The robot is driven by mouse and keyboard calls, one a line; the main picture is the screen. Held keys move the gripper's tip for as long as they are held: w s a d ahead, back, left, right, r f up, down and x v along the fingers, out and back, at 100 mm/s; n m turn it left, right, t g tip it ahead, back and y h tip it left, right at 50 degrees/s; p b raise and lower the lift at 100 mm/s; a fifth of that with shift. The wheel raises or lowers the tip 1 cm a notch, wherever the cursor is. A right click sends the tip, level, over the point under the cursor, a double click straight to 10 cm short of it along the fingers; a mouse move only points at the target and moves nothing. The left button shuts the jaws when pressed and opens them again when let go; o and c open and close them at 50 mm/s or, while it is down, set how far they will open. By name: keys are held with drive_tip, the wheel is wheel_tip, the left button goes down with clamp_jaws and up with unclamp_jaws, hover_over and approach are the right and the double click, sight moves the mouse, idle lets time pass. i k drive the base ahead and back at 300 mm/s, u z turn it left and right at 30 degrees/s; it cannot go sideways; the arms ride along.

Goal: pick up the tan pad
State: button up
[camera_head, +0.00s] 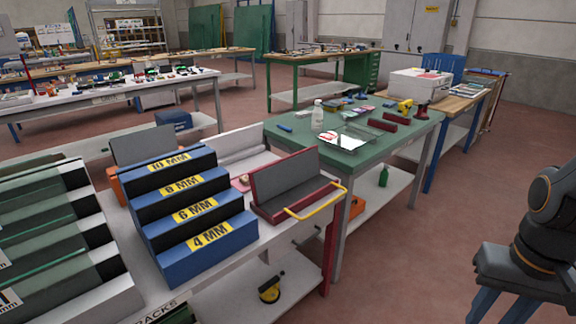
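I cannot pick out a tan pad with certainty in the head view. A small pinkish item (243,181) lies on the near bench between the blue stepped rack and the dark red angled holder, too small to identify. Several small items lie on the green-topped table (283,151), and none of them is clearly a tan pad. Part of my dark arm shows at the right edge, well apart from the benches. My gripper cannot be made out in this view.
A blue stepped rack (194,213) labelled 4 to 10 MM and a dark red holder (292,186) with a yellow bar stand on the near bench. A clear bottle (318,115) and a yellow drill (405,106) stand on the green table. Floor (410,250) right of the benches is clear.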

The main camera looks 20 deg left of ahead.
sight(244, 179)
drive_tip(key=u, duration=0.05)
drive_tip(key=i, duration=1.15)
drive_tip(key=u, duration=1.2)
drive_tip(key=i, duration=1)
drive_tip(key=u, duration=0.95)
